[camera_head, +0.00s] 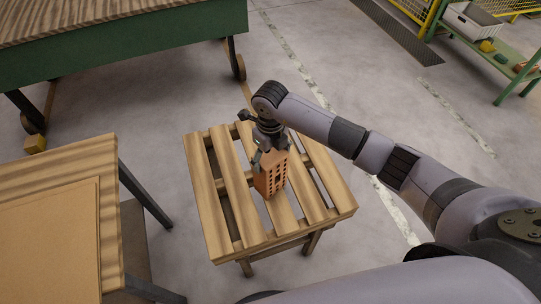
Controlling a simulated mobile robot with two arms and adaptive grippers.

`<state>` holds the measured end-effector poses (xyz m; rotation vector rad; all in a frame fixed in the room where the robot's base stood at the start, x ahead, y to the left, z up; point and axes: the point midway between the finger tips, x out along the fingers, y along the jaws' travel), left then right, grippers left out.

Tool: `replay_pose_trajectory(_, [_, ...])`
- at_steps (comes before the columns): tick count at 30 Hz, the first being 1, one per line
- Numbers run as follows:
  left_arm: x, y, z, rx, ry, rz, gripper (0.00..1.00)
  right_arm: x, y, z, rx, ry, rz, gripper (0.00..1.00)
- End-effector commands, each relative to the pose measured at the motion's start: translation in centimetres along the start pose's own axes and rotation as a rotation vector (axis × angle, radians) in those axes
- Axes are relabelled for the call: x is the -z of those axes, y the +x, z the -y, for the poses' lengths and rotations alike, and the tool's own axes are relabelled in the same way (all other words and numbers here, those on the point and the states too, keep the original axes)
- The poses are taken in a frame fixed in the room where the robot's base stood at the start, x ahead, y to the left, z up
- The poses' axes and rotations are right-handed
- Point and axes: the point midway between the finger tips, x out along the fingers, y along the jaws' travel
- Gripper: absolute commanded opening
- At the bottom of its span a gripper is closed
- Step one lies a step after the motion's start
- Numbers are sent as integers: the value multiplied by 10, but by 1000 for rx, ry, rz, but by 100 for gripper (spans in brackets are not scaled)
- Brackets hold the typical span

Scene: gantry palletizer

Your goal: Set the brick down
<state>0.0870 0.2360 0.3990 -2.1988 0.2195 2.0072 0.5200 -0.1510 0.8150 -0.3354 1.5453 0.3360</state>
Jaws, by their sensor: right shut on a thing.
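An orange-brown brick (271,178) with rows of holes is upright at the middle of a slatted wooden table (224,201). My right gripper (269,152) comes down from above and is shut on the top of the brick. The brick's lower end is at the slats; I cannot tell whether it touches them or hangs just above. The gripper hides part of the brick's top. My left gripper is not in view.
A wooden-topped table (55,180) stands at the left, and a green-sided bench (130,50) at the back left. A green shelf (508,62) with a white bin (468,22) is at the top right. The slats around the brick are clear.

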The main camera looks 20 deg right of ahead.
Motion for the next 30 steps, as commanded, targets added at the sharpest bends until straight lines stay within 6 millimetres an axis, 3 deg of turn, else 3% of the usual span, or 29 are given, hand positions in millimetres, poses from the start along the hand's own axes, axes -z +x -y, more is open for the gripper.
replay_pose_trajectory(2, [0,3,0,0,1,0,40,-1,1,0,0,0,5,14])
replay_pose_trajectory(3, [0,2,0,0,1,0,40,0,2,0,0,0,0,77])
replay_pose_trajectory(11, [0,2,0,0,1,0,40,0,2,0,0,1,0,95])
replay_pose_trajectory(23, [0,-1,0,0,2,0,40,0,-3,0,0,0,1,95])
replay_pose_trajectory(30, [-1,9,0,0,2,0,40,-2,-42,1,3,-1,6,95])
